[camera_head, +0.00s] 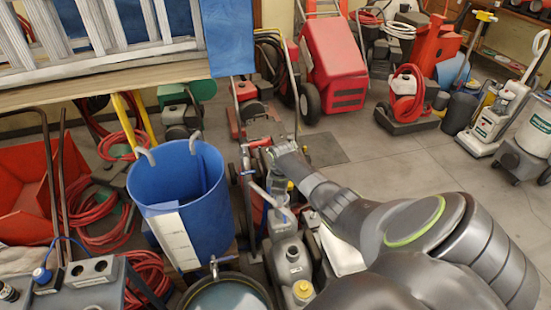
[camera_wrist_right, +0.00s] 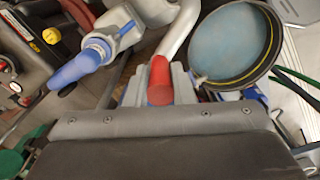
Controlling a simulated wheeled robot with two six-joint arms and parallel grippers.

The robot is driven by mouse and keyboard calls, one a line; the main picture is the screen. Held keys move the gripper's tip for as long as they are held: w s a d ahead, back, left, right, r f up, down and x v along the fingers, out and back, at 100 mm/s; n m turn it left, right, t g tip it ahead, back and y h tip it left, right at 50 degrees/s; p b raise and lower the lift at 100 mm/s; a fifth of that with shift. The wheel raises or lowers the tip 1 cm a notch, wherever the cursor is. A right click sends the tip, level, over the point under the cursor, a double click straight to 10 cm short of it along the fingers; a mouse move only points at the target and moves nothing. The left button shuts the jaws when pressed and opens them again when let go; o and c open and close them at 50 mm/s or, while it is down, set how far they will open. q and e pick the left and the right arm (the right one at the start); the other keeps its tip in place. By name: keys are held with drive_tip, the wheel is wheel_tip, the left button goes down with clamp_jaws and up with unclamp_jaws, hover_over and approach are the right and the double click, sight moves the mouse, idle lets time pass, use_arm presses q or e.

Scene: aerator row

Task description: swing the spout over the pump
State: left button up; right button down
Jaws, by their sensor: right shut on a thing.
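A pale, bent pipe that looks like the spout (camera_head: 264,194) stands below my right gripper (camera_head: 264,144) in the head view. In the right wrist view the spout (camera_wrist_right: 181,32) curves upward from near the jaws. My right gripper (camera_wrist_right: 159,88) is shut on its red end, with a little blue below the red. A grey body with a blue nozzle, which looks like the pump (camera_wrist_right: 102,48), lies to the left of the pipe there. In the head view the grey pump (camera_head: 291,258) is below and right of the pipe. My left gripper is out of view.
A round tub of water (camera_head: 228,292) is at the bottom, and a large blue bin (camera_head: 185,225) stands left of the spout. A yellow-capped container (camera_head: 302,290) is close to the pump. Red machines crowd the back. Bare floor (camera_head: 385,165) lies to the right.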

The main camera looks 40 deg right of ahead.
drive_tip(key=shift+w+d+r, duration=0.15)
drive_tip(key=shift+d, duration=0.15)
drive_tip(key=c, duration=1.6)
unclamp_jaws()
drive_tip(key=shift+c, duration=0.2)
drive_tip(key=o, duration=0.4)
wheel_tip(320, 180, up, 17)
drive_tip(key=shift+r+b, duration=0.1)
drive_tip(key=shift+b, duration=0.65)
